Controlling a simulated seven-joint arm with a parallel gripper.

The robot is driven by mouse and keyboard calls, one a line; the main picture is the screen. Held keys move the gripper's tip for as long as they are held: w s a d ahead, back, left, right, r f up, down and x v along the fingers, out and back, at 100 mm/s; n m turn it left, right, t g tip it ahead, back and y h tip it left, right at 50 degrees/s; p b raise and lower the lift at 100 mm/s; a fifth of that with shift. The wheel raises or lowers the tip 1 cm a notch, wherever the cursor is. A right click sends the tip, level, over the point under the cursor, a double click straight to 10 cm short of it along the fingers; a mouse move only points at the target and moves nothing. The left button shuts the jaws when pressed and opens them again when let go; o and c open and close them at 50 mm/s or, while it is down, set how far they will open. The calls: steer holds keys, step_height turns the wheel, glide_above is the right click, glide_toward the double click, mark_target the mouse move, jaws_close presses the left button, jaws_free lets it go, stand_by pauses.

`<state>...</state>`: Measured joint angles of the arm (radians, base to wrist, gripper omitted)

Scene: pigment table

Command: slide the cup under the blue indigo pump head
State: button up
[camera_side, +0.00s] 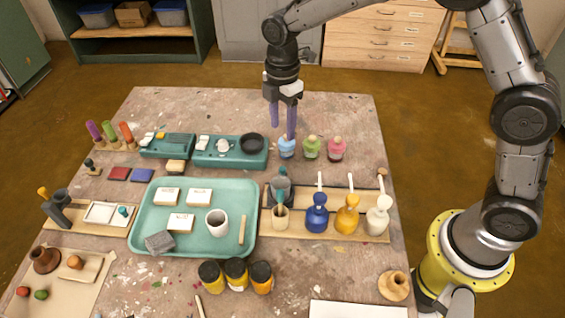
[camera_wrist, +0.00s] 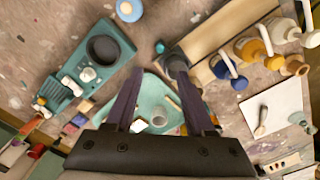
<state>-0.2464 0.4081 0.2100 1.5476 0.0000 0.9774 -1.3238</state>
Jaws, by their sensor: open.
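A white cup (camera_side: 217,223) stands upright on the green tray (camera_side: 150,235), right of its middle. It also shows, partly, between my fingers in the wrist view (camera_wrist: 158,121). The blue pump bottle (camera_side: 317,219) stands on a wooden board right of the tray, with a pale spout on top; it shows in the wrist view too (camera_wrist: 238,83). My gripper (camera_side: 283,131) is open and empty, pointing down at the back of the table. One finger is close to a light blue jar (camera_side: 287,149); I cannot tell whether they touch. The cup is well in front and left of my gripper.
Yellow (camera_side: 347,220) and white (camera_side: 377,222) pump bottles stand right of the blue one. A beige pot (camera_side: 280,217) and a dark grey vessel (camera_side: 280,187) stand between tray and pumps. Several dark-lidded jars (camera_side: 236,274) stand in front.

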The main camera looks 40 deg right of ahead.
mark_target(283, 168)
step_height(283, 168, down, 14)
steer(key=shift+r, duration=0.2)
steer(key=shift+c, duration=0.2)
jaws_close()
stand_by(0.3)
steer(key=shift+r, duration=0.1)
stand_by(1.1)
